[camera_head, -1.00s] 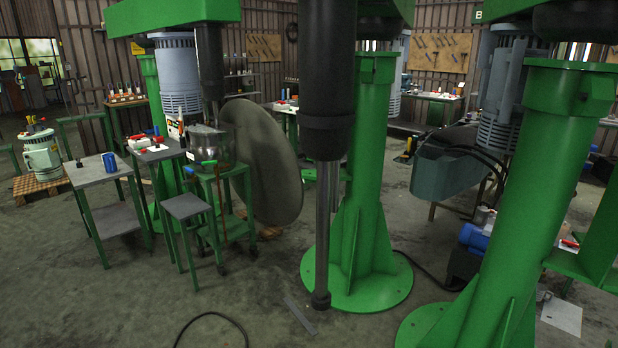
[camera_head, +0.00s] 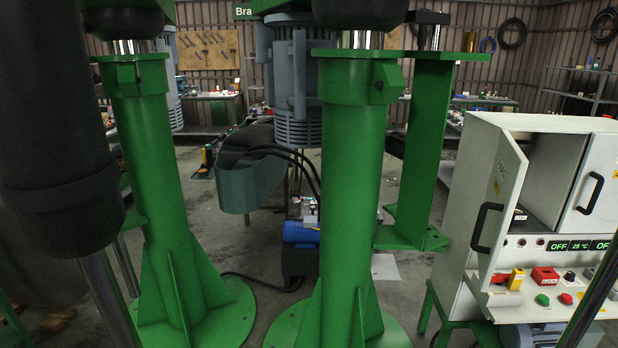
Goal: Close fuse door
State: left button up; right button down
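A pale grey control cabinet (camera_head: 478,140) stands at the right of the head view. Its left door (camera_head: 498,195) is swung open toward me and shows a black handle (camera_head: 486,227) and a small label. The compartment behind it (camera_head: 550,165) is partly visible, with a small dark item inside. The cabinet's right door (camera_head: 594,185) looks shut and has its own black handle. I cannot read the label well enough to tell which door is the fuse door. Neither of my grippers is in view.
Below the doors is a panel with a yellow-red switch (camera_head: 515,279), a red block (camera_head: 545,275) and coloured buttons. Green columns (camera_head: 350,190) (camera_head: 152,170) stand in the middle and left. A black cylinder (camera_head: 60,150) fills the left foreground. A grey rod crosses the lower right corner.

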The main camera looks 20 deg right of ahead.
aim_at(496, 215)
jog(key=i+l+z, duration=0.1)
jog(key=i+z, duration=0.65)
jog(key=i+j+z, duration=0.15)
jog(key=i+z, duration=0.25)
